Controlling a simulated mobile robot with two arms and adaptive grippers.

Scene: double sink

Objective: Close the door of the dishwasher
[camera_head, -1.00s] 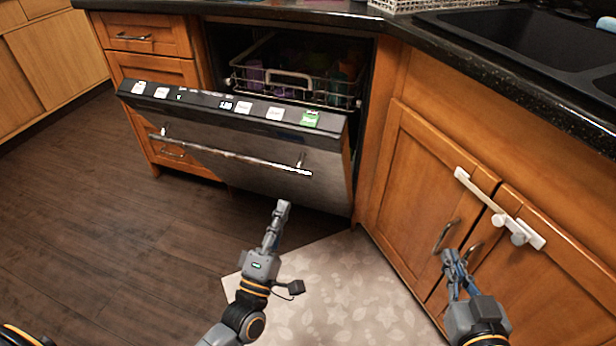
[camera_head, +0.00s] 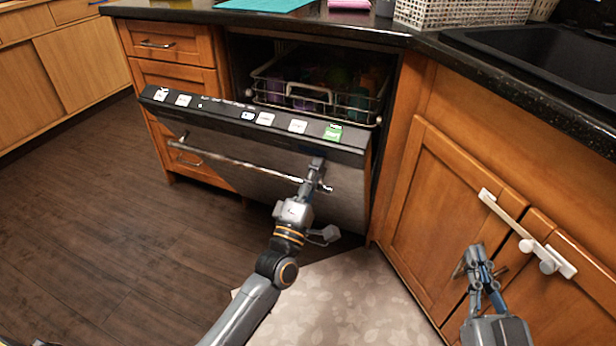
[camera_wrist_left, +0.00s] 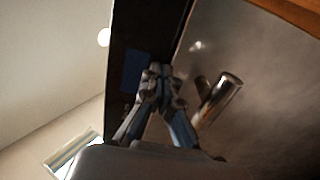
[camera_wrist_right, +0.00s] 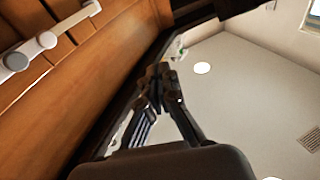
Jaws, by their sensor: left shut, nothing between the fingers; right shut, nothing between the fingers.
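The dishwasher door (camera_head: 335,189) is partly open, tilted outward, with a black control strip on its top edge and a silver bar handle (camera_head: 240,163) on its front. Inside, a wire rack (camera_head: 318,93) with cups shows. My left gripper (camera_head: 318,163) is shut and empty at the door's front, by the handle's right end; whether it touches the door is unclear. The left wrist view shows its fingertips (camera_wrist_left: 160,70) beside the handle end (camera_wrist_left: 222,97) and close to the door. My right gripper (camera_head: 473,250) is shut and empty before the cabinet doors, and shows in the right wrist view (camera_wrist_right: 158,75).
Wooden drawers (camera_head: 170,48) stand left of the dishwasher. Cabinet doors (camera_head: 450,205) with a white latch (camera_head: 528,235) are on the right. A black countertop with a sink (camera_head: 540,55) runs above. A light mat (camera_head: 345,300) lies on the dark floor, which is open at left.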

